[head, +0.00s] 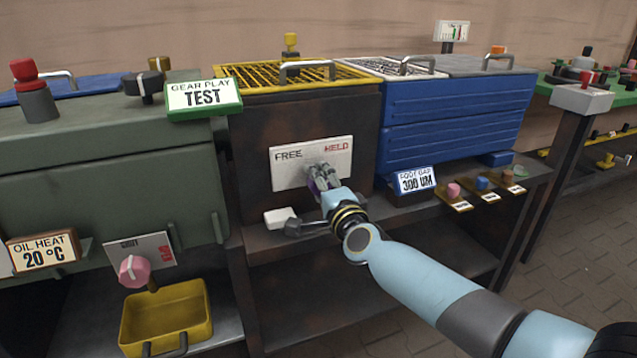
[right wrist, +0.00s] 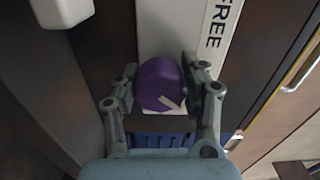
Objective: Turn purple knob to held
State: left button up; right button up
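The purple knob (right wrist: 160,84) sits between the fingers of my right gripper (right wrist: 160,88) in the right wrist view. The fingers close in on both its sides. A white mark shows on the knob's lower right part in that view. The knob stands on a white panel (head: 288,177) with FREE at its upper left and HELD in red at its upper right, in the head view. There my right gripper (head: 322,180) reaches the panel's lower middle and covers most of the knob. My left gripper is not in view.
The panel is on a dark brown cabinet under a yellow grate (head: 300,75). A white block (head: 281,217) lies on the ledge below. A blue box (head: 455,115) stands to the right. A pink knob (head: 134,269) and yellow bin (head: 167,315) are at lower left.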

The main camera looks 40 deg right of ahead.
jog(key=o, duration=0.4)
jog(key=shift+f, duration=0.1)
jog(key=shift+o, duration=0.5)
jog(key=v, duration=1.2)
